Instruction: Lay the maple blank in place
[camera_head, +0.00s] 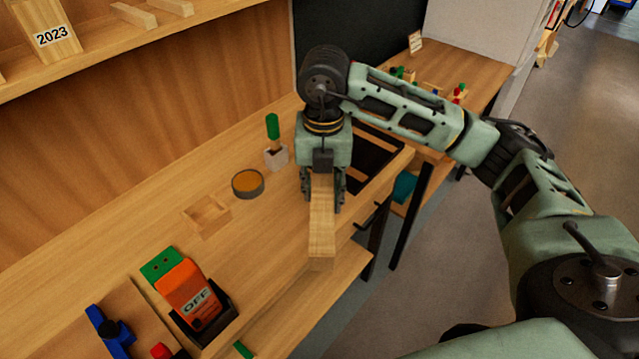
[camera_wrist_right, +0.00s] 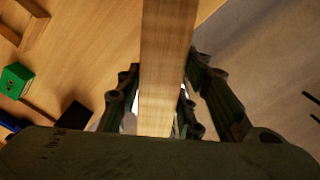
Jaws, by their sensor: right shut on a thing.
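The maple blank (camera_head: 321,228) is a long pale wooden bar in the head view. My right gripper (camera_head: 322,192) is shut on it, with a finger on each side. The blank points toward the bench's front edge, above or near that edge; I cannot tell whether it touches anything. In the right wrist view the blank (camera_wrist_right: 166,60) runs from the top down between the fingers of the gripper (camera_wrist_right: 160,112). An open drawer (camera_head: 402,160) lies behind and right of the gripper. My left gripper is not in view.
A round tin (camera_head: 248,184), a green-handled tool (camera_head: 273,130) and a shallow wooden tray (camera_head: 207,216) stand left of the gripper. An orange box marked OFF (camera_head: 188,288) is at the lower left. Bare bench top (camera_head: 130,235) lies between the wall and these things.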

